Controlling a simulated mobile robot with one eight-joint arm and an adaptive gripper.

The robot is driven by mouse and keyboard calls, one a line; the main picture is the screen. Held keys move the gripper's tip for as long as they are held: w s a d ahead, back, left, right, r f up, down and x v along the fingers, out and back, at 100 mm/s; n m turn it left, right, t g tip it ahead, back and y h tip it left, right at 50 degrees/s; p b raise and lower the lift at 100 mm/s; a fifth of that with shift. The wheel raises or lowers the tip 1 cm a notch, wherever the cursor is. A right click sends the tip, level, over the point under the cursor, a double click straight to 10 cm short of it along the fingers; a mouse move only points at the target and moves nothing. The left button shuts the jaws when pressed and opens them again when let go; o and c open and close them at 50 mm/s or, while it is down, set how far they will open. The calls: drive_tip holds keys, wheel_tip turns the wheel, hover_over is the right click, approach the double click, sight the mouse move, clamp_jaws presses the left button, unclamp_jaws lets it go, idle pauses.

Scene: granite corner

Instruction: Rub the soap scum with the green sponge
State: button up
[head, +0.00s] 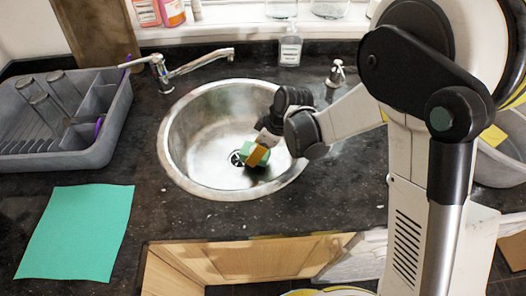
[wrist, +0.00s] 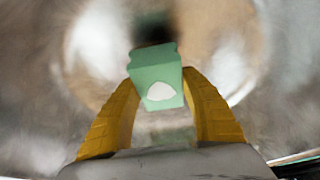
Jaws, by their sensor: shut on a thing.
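The green sponge (wrist: 156,75) is held between the two yellow fingers of my gripper (wrist: 158,92) in the wrist view. A white patch shows on the sponge's near face. In the head view my gripper (head: 258,154) is inside the round steel sink (head: 180,135), with the sponge (head: 247,147) close to the dark drain (head: 236,159). I cannot tell whether the sponge touches the sink floor. Pale, cloudy areas show on the sink's floor, but I cannot tell soap scum from reflections.
A chrome faucet (head: 190,68) stands behind the sink at the left. A soap bottle (head: 290,48) and a small dispenser (head: 336,74) stand behind it. A grey dish rack (head: 60,155) is at the left, with a teal cloth (head: 77,233) in front.

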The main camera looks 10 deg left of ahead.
drive_tip(key=shift+w+a+r, duration=0.1)
drive_tip(key=shift+w, duration=0.5)
drive_tip(key=shift+w+d, duration=0.2)
drive_tip(key=shift+w, duration=0.05)
drive_tip(key=shift+w+d+r+b, duration=0.1)
drive_tip(key=shift+w+d, duration=0.15)
drive_tip(key=shift+d, duration=0.95)
drive_tip(key=shift+w+d+r+b, duration=0.15)
drive_tip(key=shift+w+d, duration=0.15)
drive_tip(key=shift+d, duration=0.85)
drive_tip(key=shift+w+d+b, duration=0.1)
drive_tip(key=shift+w+d, duration=0.15)
drive_tip(key=shift+d, duration=0.95)
wheel_tip(320, 180, up, 6)
drive_tip(key=p, duration=0.4)
drive_tip(key=shift+d, duration=0.15)
